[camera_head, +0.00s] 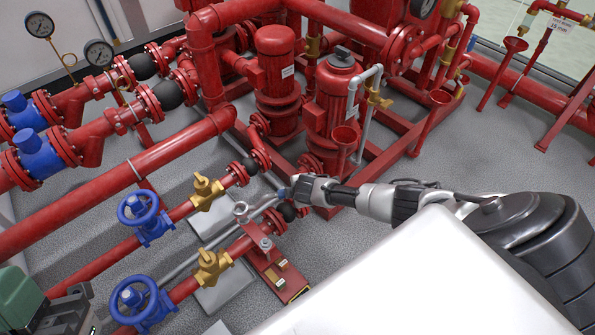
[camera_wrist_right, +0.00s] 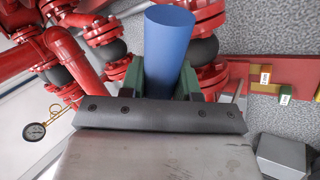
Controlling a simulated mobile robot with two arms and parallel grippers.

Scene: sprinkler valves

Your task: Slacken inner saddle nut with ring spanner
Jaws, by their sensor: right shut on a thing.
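My right gripper (camera_head: 285,191) reaches in from the right and is shut on the blue handle of the ring spanner. In the right wrist view the blue handle (camera_wrist_right: 168,45) stands between the green fingers. In the head view a grey metal ring end (camera_head: 241,209) sits at the upper end of the red pipe saddle (camera_head: 256,232); I cannot tell whether it fully encloses the inner nut, which is hidden. The other saddle nut (camera_head: 265,243) shows bare, nearer the viewer.
Brass valves (camera_head: 211,268) and blue handwheels (camera_head: 141,304) stand on the red pipes left of the saddle. A red plate with small tags (camera_head: 283,277) lies beside it. Red pumps (camera_head: 334,95) stand behind. Grey floor (camera_head: 345,250) is open to the right.

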